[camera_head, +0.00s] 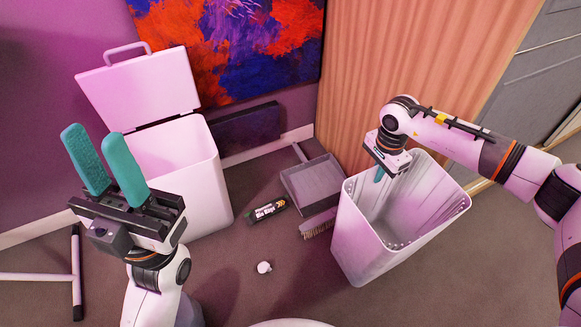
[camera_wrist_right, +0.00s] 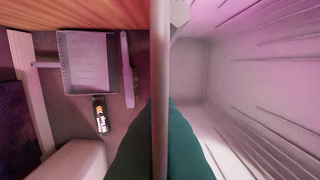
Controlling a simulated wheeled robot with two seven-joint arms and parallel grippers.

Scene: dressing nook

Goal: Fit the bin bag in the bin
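The bin (camera_head: 205,190) stands at the left, white, its lid (camera_head: 140,88) raised at the back. A white, open-topped, stiff-looking shape with streaked inner walls, which I take for the bin bag (camera_head: 365,235), stands apart at the right. It also shows in the right wrist view (camera_wrist_right: 255,75). My right gripper (camera_head: 379,175) is at its far left rim, one teal finger inside and one outside, close against the wall; it appears shut on it. My left gripper (camera_head: 107,165) is open and empty, fingers up, and hides part of the bin's front.
A dark roll labelled bin bags (camera_head: 267,210) lies on the floor between them, near a grey dustpan (camera_head: 312,185) and a brush (camera_head: 318,224). A small white object (camera_head: 264,267) lies nearer. A white-and-black stand (camera_head: 76,272) is at lower left. A corrugated panel (camera_head: 400,60) stands behind.

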